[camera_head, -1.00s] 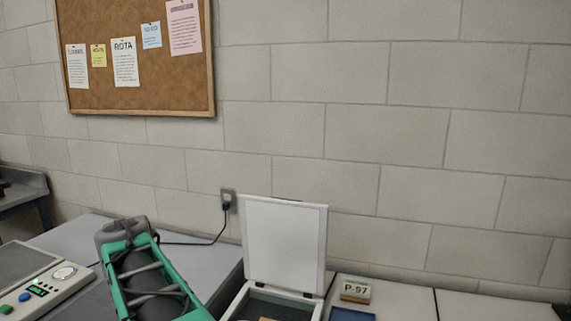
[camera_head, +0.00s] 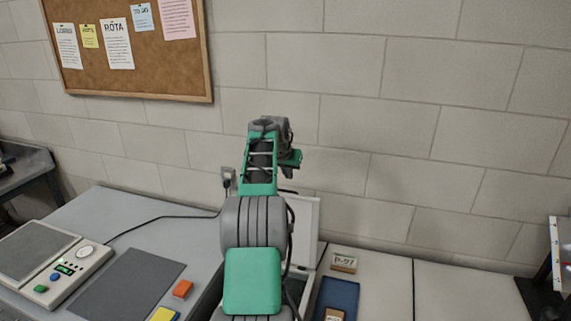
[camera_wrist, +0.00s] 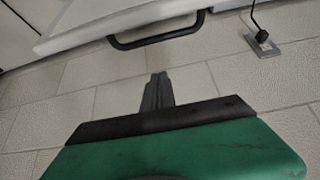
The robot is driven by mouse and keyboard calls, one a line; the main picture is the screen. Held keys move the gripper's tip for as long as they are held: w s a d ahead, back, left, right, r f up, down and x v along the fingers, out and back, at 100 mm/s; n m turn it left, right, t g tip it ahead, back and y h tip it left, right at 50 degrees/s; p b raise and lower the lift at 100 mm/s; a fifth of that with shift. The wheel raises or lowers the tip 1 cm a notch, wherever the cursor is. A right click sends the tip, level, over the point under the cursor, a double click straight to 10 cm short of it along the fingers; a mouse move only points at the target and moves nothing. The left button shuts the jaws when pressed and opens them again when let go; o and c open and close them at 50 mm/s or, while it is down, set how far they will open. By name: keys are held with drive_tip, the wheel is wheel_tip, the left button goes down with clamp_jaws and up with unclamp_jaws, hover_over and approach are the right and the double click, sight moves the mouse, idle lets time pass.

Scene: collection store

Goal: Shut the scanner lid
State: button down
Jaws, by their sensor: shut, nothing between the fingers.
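The scanner lid (camera_head: 307,232) stands open and upright near the wall, mostly hidden behind my arm in the head view. In the wrist view the white lid (camera_wrist: 110,14) crosses the top, with a black bar handle (camera_wrist: 160,38) on its edge. The scanner body is largely hidden by my arm. My gripper (camera_head: 291,160) is raised above the lid in the head view. In the wrist view my gripper (camera_wrist: 157,92) is shut and empty, its fingertips pointing towards the handle and apart from it in the picture.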

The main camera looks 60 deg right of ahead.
drive_tip(key=shift+s+a+f+p, duration=0.1)
drive_tip(key=shift+a+f+p, duration=0.15)
drive_tip(key=shift+a+f, duration=0.45)
drive_tip(key=shift+s+a+f+p, duration=0.1)
drive_tip(key=shift+a+f+p, duration=0.1)
drive_tip(key=shift+a+f, duration=0.45)
drive_tip(key=shift+a+r, duration=0.15)
drive_tip(key=shift+b, duration=0.3)
